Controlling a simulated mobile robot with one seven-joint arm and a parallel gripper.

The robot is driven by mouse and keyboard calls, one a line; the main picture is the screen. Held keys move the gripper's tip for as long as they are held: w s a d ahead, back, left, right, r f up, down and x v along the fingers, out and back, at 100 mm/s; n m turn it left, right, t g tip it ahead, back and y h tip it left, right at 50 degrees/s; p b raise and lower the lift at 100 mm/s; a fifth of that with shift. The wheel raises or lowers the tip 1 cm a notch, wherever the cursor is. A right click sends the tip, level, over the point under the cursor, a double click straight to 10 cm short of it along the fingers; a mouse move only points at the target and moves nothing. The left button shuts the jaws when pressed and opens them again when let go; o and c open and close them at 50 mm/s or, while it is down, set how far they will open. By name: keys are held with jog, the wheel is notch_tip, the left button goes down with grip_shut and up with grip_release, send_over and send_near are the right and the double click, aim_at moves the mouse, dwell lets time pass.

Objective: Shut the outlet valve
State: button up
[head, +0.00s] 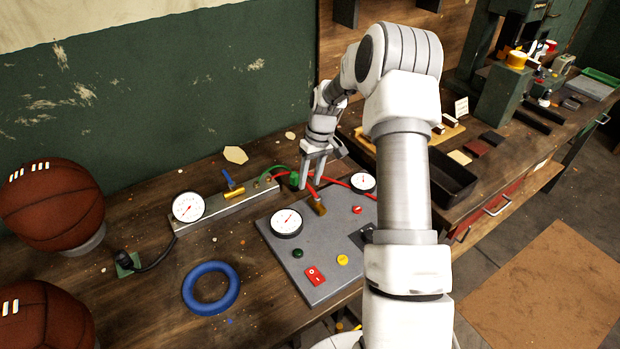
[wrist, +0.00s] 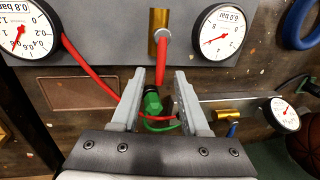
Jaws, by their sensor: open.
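A brass valve (head: 319,208) with a red lever (head: 311,190) stands at the back edge of the grey panel; the wrist view shows its brass body (wrist: 159,30) and red lever (wrist: 161,70). A second brass valve (head: 234,193) with a blue lever (head: 227,178) sits on the metal bar, also seen in the wrist view (wrist: 229,114). No label shows which is the outlet valve. My gripper (head: 311,186) is open and points down over the red lever. In the wrist view the lever lies between the fingertips (wrist: 160,74), with gaps beside it; contact cannot be told.
A green fitting (wrist: 151,102) with green and red hoses lies behind the lever. Gauges (head: 286,222) (head: 363,182) flank the valve on the panel (head: 322,280). A blue ring (head: 211,288) and leather balls (head: 50,203) are left; a dark open tray (head: 452,182) is right.

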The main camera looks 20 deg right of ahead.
jog(key=shift+f, duration=0.1)
grip_shut()
